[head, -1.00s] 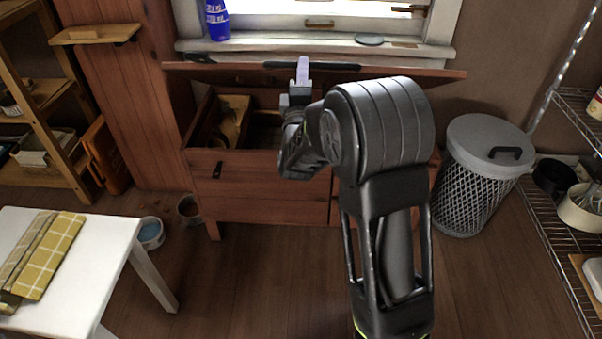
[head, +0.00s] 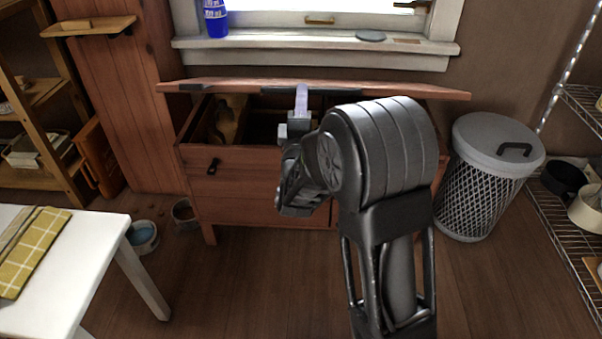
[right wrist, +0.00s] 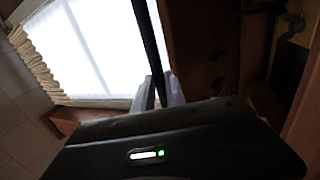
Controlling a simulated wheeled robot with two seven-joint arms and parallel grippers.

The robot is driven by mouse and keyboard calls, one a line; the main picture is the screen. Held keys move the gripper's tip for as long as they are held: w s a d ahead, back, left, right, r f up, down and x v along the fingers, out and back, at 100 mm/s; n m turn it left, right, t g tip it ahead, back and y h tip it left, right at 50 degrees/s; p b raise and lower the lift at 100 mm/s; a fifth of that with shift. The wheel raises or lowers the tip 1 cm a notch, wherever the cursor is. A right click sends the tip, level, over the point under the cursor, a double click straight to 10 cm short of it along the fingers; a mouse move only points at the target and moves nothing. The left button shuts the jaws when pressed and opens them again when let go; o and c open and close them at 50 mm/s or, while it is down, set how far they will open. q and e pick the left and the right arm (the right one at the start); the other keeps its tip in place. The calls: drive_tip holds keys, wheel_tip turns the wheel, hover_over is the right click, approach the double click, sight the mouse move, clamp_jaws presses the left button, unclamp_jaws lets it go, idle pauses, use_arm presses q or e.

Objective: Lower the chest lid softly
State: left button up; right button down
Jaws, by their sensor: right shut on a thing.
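The chest (head: 245,180) is red-brown wood and stands under the window. Its lid (head: 215,84) is partly raised and tilted, with a dark handle bar (head: 335,92) along its front edge. The inside of the chest shows dark below the lid. My right gripper (head: 302,97) is shut on the handle bar at the lid's front edge. In the right wrist view the bar (right wrist: 147,35) runs between the pale fingertips (right wrist: 165,92). My right arm hides the right part of the chest front. My left gripper is in neither view.
A grey lidded mesh bin (head: 485,185) stands right of the chest, beside a wire shelf (head: 560,235).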

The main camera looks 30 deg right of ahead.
drive_tip(key=shift+s+a+f, duration=0.15)
drive_tip(key=shift+s+f, duration=0.05)
drive_tip(key=shift+f, duration=0.7)
drive_tip(key=shift+s+a+f, duration=0.15)
drive_tip(key=shift+s+f, duration=0.05)
drive_tip(key=shift+f, duration=0.65)
drive_tip(key=shift+s+a+f, duration=0.15)
drive_tip(key=shift+s+f, duration=0.05)
drive_tip(key=shift+f, duration=0.8)
drive_tip(key=shift+s+a+f, duration=0.15)
drive_tip(key=shift+f, duration=0.65)
drive_tip(key=shift+s+a+f, duration=0.15)
drive_tip(key=shift+s+f, duration=0.05)
drive_tip(key=shift+f, duration=0.55)
drive_tip(key=shift+s+a+f, duration=0.15)
drive_tip(key=shift+f, duration=0.65)
drive_tip(key=shift+f, duration=0.1)
